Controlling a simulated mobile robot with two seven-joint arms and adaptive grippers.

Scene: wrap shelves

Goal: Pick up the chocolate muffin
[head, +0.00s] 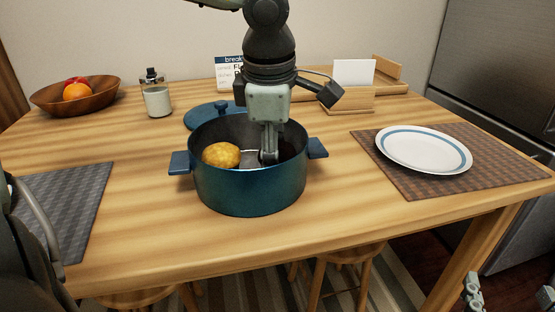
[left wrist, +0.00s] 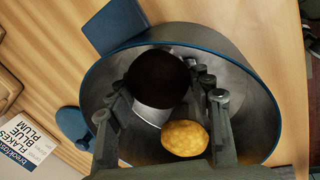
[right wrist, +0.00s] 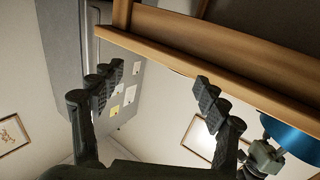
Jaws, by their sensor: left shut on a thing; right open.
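The chocolate muffin (left wrist: 157,76) is a dark, round-topped thing inside the blue pot (head: 250,190), seen in the left wrist view. My left gripper (head: 268,155) reaches down into the pot from above. Its fingers are shut on the muffin, one on either side of it. In the head view the fingers and pot wall mostly hide the muffin. A lumpy yellow item (head: 221,155) lies beside it in the pot and also shows in the left wrist view (left wrist: 185,138). My right gripper (right wrist: 158,95) is open and empty, low by the table's right front edge.
The pot's blue lid (head: 212,113) lies behind it. A white plate (head: 425,150) on a brown mat is at right, a grey mat (head: 80,200) at left. A fruit bowl (head: 60,103), a jar (head: 157,98) and a wooden card holder (head: 347,101) stand at the back.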

